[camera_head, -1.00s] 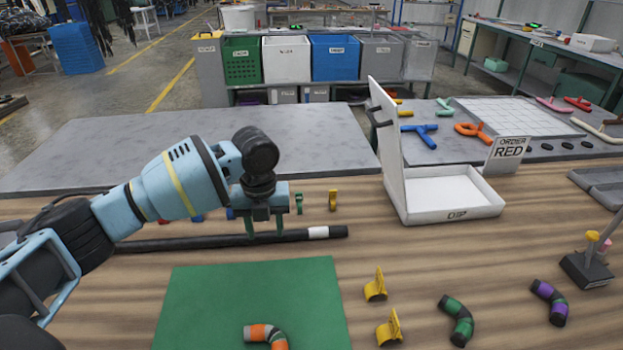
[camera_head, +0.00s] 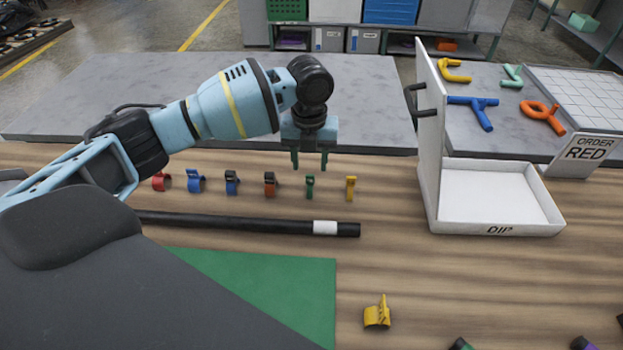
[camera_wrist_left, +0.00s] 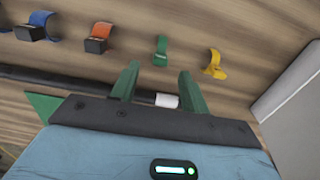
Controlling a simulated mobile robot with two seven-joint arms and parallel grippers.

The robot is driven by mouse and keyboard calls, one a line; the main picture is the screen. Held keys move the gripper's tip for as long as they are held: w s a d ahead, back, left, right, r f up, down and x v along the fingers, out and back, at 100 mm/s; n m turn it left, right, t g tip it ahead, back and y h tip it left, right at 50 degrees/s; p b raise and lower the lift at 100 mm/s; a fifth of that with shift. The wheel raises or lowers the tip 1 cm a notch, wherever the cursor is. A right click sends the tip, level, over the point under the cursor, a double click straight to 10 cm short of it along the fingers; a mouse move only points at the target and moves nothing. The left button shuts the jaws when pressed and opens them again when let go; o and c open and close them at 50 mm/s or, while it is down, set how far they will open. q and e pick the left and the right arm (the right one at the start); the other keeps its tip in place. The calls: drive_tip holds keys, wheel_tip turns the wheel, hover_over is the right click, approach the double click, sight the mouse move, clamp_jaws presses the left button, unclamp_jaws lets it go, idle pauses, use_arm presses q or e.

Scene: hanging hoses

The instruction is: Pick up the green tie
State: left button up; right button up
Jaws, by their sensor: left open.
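The green tie (camera_head: 310,186) stands on the wooden table in a row of coloured ties, between an orange one and a yellow one. It also shows in the left wrist view (camera_wrist_left: 160,50), just beyond the fingertips and between their lines. My left gripper (camera_head: 310,163) is open and empty, above and slightly behind the green tie in the head view. Its two green fingers (camera_wrist_left: 157,82) are spread apart in the wrist view and do not touch the tie. My right gripper is not in view.
Neighbours in the row are the orange tie (camera_head: 270,184) and the yellow tie (camera_head: 351,188). A black hose (camera_head: 260,225) with a white band lies in front of the row. The white DIP box (camera_head: 500,228) stands to the right. A green mat (camera_head: 290,285) lies nearer.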

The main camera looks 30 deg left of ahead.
sight(310, 175)
use_arm(q)
wheel_tip(310, 175, down, 2)
drive_tip(key=shift+w, duration=0.1)
drive_tip(key=shift+f, duration=2.6)
clamp_jaws()
drive_tip(key=shift+r, duration=0.15)
